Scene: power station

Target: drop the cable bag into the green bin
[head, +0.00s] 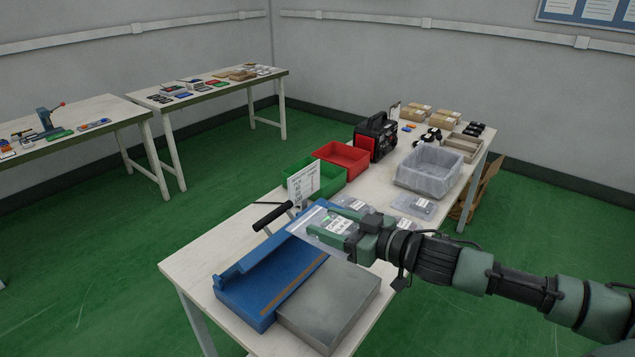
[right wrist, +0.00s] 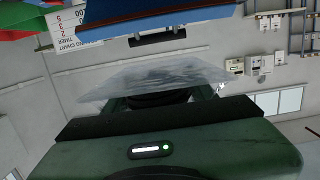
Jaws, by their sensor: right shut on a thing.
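The cable bag (head: 322,226), a clear bag with a white label, is held in my right gripper (head: 352,230), which is shut on it. The bag sticks out to the left of the fingers, above the blue sealer. In the right wrist view the clear bag (right wrist: 155,80) spreads out beyond the gripper (right wrist: 160,102). The green bin (head: 327,179) stands on the table behind the bag, with a white chart card at its front left. The bag is apart from the bin. My left gripper is not in view.
A blue sealer (head: 262,280) with a black handle and a grey metal block (head: 330,305) fill the table's near end. A red bin (head: 342,156) adjoins the green one. A clear tub (head: 428,170) and more labelled bags (head: 415,206) lie to the right.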

